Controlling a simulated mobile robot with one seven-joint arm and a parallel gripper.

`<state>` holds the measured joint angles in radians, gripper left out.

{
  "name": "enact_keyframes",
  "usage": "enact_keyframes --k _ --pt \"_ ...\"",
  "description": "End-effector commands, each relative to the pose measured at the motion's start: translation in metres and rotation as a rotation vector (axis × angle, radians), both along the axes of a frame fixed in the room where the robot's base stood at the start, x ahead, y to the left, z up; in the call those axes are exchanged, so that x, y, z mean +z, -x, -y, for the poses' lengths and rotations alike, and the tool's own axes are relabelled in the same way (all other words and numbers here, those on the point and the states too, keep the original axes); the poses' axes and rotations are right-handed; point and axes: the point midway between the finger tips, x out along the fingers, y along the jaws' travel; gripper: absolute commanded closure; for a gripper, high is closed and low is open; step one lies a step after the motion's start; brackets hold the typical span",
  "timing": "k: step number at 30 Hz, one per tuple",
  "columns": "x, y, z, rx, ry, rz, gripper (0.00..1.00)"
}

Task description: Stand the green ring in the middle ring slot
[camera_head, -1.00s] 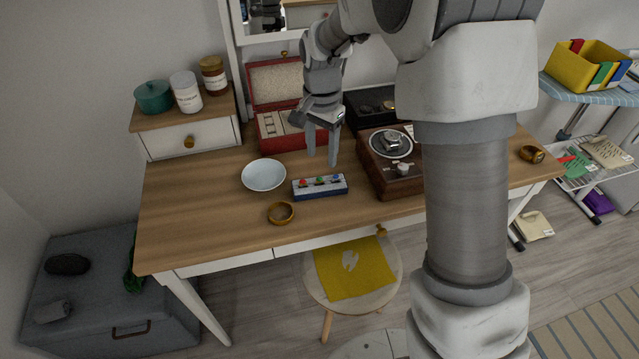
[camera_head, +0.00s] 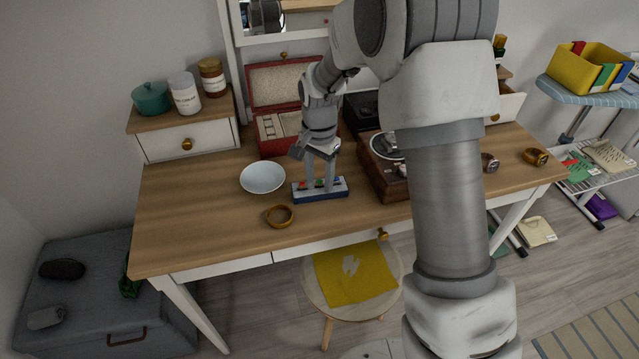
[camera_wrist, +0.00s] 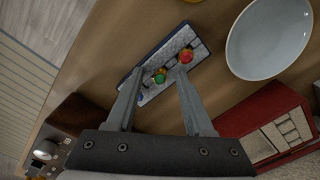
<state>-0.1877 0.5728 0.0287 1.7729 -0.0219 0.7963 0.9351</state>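The green ring (camera_wrist: 160,76) sits on a small blue-and-white holder (camera_wrist: 152,92), between a red ring (camera_wrist: 186,56) and a blue ring (camera_wrist: 141,97) that is partly covered by a finger. My gripper (camera_head: 320,187) points down at the holder on the desk. Its two fingers are apart and empty, one on each side of the green ring in the wrist view (camera_wrist: 158,74); I cannot tell whether they touch it. The open red jewelry box (camera_head: 261,147) stands behind the holder, with pale compartments (camera_wrist: 285,133) inside. Which part is the middle slot is unclear.
A pale bowl (camera_head: 262,177) stands left of the holder and a brown bangle (camera_head: 279,216) lies in front. A wooden turntable-like box (camera_head: 388,181) is close on the right. The desk's left part (camera_head: 190,220) is clear.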

Motion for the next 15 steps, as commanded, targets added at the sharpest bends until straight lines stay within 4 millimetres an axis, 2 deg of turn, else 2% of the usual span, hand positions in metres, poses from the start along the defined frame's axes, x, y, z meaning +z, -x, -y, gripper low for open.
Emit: enact_keyframes --k 1,8,15 --pt "0.0002 0.0000 0.0000 0.000 0.000 0.000 0.59" --pt "0.0003 -0.0001 -0.0001 0.000 0.000 0.000 1.00" --pt "0.0003 -0.0001 -0.0001 0.000 0.000 0.000 1.00"
